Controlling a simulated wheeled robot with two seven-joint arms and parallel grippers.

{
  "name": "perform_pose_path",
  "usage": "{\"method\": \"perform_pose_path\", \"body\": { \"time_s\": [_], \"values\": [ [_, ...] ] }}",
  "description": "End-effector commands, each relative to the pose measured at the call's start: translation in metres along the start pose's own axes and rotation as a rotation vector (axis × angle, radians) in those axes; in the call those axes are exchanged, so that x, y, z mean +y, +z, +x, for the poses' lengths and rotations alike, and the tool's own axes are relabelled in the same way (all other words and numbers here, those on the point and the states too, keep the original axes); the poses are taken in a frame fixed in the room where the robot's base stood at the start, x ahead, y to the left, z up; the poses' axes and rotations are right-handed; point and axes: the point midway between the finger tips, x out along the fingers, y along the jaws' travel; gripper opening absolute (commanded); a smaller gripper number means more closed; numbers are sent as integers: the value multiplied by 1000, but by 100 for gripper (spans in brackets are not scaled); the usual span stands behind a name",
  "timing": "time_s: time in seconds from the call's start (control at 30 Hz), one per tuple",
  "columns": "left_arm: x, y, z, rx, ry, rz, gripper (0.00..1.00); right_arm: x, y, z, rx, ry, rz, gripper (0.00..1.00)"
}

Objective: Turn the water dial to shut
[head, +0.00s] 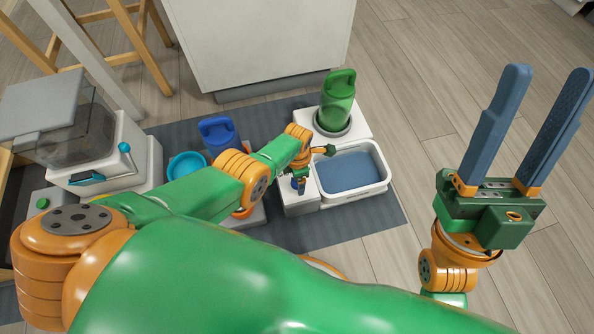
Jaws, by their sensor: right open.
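A water dispenser with a green bottle (338,92) stands on the mat, with its white basin (372,190) of blue water in front. Its white base (300,205) is partly covered by my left arm. I cannot make out the water dial for certain. My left gripper (299,181) is at the front left of this base, beside the basin. It is small and mostly hidden by its own wrist, so its jaws and any contact are unclear. My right gripper (548,72) is open and empty, raised at the right, away from the dispenser.
A blue bottle (218,133) and a blue bowl (187,165) stand left of the green bottle. A feeder with a clear hopper (84,135) is at the left. A white cabinet (262,45) and wooden stool (122,30) stand behind. The floor at right is clear.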

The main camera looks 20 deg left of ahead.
Motion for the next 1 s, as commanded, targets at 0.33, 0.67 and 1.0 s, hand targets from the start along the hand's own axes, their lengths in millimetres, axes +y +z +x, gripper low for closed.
{"method": "perform_pose_path", "body": {
  "time_s": [0.33, 0.67, 1.0],
  "values": [
    [0, 0, -26, 0, 0, 0, 80, 10, 91, -18, -537, 25, -12, 50],
    [0, 0, -43, 0, -1, -1, 80, 21, 160, -96, -1095, 59, -10, 50],
    [0, -1, -59, 1, -2, -2, 80, 26, 170, -210, -1686, 98, 11, 50]
  ]
}}
